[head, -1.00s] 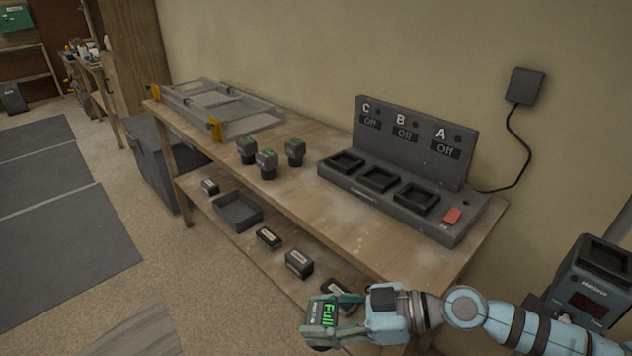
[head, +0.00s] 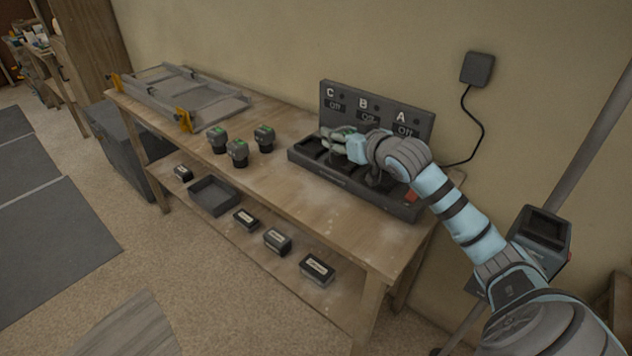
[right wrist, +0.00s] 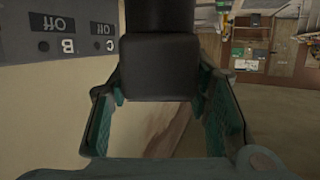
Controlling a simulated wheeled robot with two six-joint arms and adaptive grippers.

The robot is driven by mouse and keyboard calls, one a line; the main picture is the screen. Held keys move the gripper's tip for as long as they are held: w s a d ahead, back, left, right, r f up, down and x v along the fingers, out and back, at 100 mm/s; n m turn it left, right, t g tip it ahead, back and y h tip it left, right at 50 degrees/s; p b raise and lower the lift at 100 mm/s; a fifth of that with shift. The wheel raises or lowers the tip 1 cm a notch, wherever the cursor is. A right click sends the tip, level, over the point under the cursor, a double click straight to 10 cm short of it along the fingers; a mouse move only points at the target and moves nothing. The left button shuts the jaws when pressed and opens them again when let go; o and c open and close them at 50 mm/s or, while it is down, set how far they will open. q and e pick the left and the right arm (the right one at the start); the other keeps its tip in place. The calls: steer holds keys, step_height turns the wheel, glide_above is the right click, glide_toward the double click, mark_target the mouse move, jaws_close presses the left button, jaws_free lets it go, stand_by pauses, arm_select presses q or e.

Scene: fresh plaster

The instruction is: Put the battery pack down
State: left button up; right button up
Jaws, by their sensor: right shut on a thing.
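My right gripper (head: 338,141) is shut on the battery pack (head: 344,130), which shows some green and is mostly hidden by the fingers in the head view. They are over the charging station (head: 340,182), around its left and middle bays, C and B. I cannot tell whether the pack touches a bay. In the right wrist view, a dark block, the pack (right wrist: 160,68), sits between the teal fingers (right wrist: 163,115). The panel labels C, B and A (head: 402,116) read Off. Bay A is partly hidden by my arm. My left gripper is not in view.
Several dark packs stand left of the station, including one with a green top (head: 238,152). A grey frame with yellow clamps (head: 180,95) lies at the bench's far left. The lower shelf holds a tray (head: 213,195) and labelled packs (head: 317,268). The front benchtop (head: 290,205) is clear.

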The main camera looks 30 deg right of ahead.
step_height(320, 180, down, 16)
steer(key=shift+r+b, duration=0.15)
steer(key=shift+b, duration=1.05)
steer(key=o, duration=1.4)
steer(key=shift+c, duration=0.2)
steer(key=shift+o, duration=0.4)
steer(key=shift+s+r, duration=0.1)
steer(key=p+v, duration=0.5)
steer(key=v, duration=0.7)
steer(key=shift+p, duration=0.3)
